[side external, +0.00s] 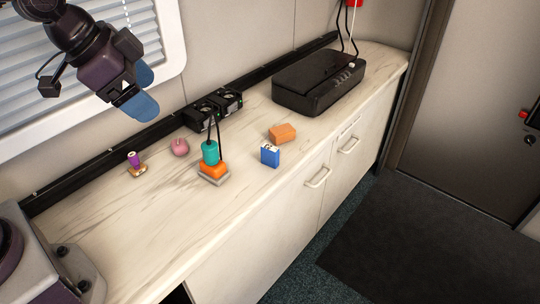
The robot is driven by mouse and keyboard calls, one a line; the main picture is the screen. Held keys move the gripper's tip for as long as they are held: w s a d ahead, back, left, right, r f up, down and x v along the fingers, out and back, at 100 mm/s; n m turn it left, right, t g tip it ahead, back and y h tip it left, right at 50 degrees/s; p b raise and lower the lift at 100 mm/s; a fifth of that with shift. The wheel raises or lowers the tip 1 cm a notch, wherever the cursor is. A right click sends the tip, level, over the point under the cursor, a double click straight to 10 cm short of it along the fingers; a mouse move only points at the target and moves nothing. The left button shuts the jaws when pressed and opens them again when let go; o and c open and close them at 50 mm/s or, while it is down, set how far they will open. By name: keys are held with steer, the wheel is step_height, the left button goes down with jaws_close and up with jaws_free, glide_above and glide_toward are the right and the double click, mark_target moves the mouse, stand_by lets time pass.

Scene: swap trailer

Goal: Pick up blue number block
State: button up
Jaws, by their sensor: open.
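The blue number block (270,156) stands on the pale marbled counter (225,225), near its front edge, with white marking on its top. An orange block (282,133) lies just behind it. My gripper (140,100) is at the upper left, in front of the window blinds, high above the counter and well apart from the blue block. Its blue fingers overlap in this view, and it is open with nothing seen between them.
A teal and orange item (210,153) on a grey base stands left of the blue block, with dark cords above it. A pink object (180,147) and a small purple-topped item (134,159) sit further left. A black box (318,82) stands at the back right. The front-left counter is clear.

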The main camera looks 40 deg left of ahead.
steer(key=w+d+f+m, duration=0.2)
steer(key=w+f+m, duration=0.1)
steer(key=w+f, duration=0.25)
steer(key=m+t+y, duration=0.4)
steer(key=m+t, duration=0.3)
steer(key=m, duration=1.4)
glide_toward(268, 155)
steer(key=shift+s+a+r, duration=0.55)
steer(key=shift+s+r, duration=0.05)
steer(key=shift+s, duration=0.15)
steer(key=m, duration=0.2)
steer(key=f+m, duration=0.1)
steer(key=m, duration=0.1)
steer(key=shift+d+f+t+h, duration=0.1)
steer(key=shift+d+t+h, duration=0.2)
steer(key=shift+d+t, duration=0.1)
steer(key=x, duration=1.3)
steer(key=c, duration=1)
